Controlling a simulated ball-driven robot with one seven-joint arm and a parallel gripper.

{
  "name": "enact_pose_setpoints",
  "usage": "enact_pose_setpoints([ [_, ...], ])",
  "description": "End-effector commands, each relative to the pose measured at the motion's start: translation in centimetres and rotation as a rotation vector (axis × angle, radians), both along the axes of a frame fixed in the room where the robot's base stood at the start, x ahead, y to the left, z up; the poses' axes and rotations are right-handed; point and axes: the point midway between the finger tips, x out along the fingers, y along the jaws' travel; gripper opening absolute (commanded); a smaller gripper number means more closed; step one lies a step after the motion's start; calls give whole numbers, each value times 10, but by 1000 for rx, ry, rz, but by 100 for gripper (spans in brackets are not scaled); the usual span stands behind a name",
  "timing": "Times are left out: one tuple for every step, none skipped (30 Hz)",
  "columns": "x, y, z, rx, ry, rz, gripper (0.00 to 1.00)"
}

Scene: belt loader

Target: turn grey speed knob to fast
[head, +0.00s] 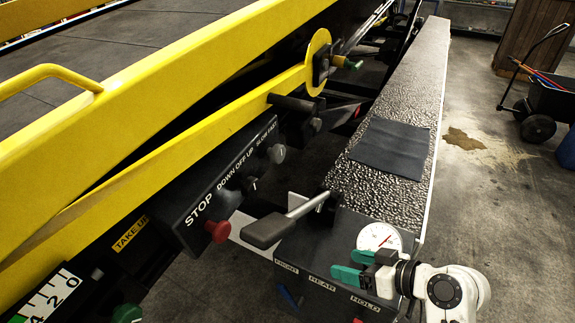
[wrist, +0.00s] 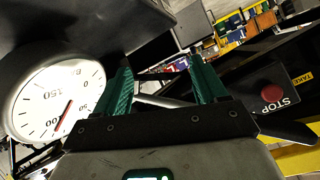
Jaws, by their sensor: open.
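The grey speed knob (head: 277,154) is at the far right end of the black control panel (head: 187,212) in the head view, by the SLOW and FAST lettering. Which word it points at is too small to tell. My gripper (head: 352,265) is in the lower right of the head view, well apart from the knob and nearer the camera, beside a dial gauge (head: 379,237). In the wrist view, the green fingers of my gripper (wrist: 164,84) stand apart with nothing held. I cannot make out the speed knob in the wrist view.
The panel also has a red STOP button (head: 217,230) and a DOWN OFF UP switch (head: 251,184). A grey-handled lever (head: 268,230) sticks out between gripper and panel. Yellow rails (head: 150,165) run above the panel. A dark mat (head: 391,148) lies on the textured footboard.

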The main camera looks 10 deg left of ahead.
Motion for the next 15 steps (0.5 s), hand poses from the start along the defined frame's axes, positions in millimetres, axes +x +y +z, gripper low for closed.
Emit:
enact_pose_setpoints([
  [25,13,19,51,-85,47,71],
  [37,20,32,82,-132,75,71],
  [50,29,51,122,-192,107,71],
  [59,35,65,151,-234,129,71],
  [67,40,78,177,-274,150,71],
  [76,47,94,210,-321,174,71],
  [82,51,106,232,-355,190,71],
  [87,54,117,252,-383,202,71],
  [92,57,130,274,-416,217,71],
  [95,60,137,290,-437,225,71],
  [98,61,145,303,-453,231,71],
  [100,63,152,315,-472,239,71],
  [101,64,156,323,-482,244,71],
  [102,65,159,329,-489,246,71],
  [103,67,162,334,-495,249,71],
])
